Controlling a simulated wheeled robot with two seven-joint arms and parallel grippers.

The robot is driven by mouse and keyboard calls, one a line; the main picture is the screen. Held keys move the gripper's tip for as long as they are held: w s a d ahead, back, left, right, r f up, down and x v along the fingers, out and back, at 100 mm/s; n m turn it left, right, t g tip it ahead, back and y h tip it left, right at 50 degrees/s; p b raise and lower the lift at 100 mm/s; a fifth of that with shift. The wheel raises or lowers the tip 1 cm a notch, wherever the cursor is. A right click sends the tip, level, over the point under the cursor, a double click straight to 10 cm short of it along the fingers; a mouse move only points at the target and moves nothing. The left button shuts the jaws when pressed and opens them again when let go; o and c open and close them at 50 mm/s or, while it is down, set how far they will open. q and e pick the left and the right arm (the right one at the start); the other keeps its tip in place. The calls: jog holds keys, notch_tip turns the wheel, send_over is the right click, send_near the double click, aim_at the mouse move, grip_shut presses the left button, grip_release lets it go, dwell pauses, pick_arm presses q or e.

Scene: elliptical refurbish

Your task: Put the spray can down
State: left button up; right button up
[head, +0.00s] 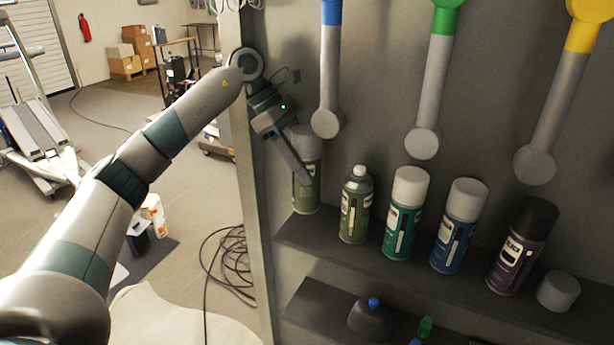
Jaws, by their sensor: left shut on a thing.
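A green spray can (306,192) with a grey cap is at the left end of the upper shelf (390,275). My left gripper (305,172) reaches in from the left and is shut on this can near its upper half. The gripper and its finger hide part of the can. The can looks upright, with its base at the shelf's left end; I cannot tell whether it touches the shelf. My right gripper is not in view.
A row of spray cans stands right of it: olive (355,207), teal (404,217), blue (459,228) and black-capped (522,246). A loose grey cap (558,291) lies at the right. Grey tools with coloured tops (434,85) hang above. A lower shelf holds a dark bottle (370,318).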

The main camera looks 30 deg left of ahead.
aim_at(306, 200)
pick_arm(q)
notch_tip(306, 200, down, 3)
jog(key=shift+f+p, duration=0.2)
jog(key=shift+p, duration=0.55)
jog(key=shift+f, duration=0.4)
jog(key=shift+f, duration=0.15)
jog(key=o, duration=1.2)
jog(key=shift+r, duration=0.25)
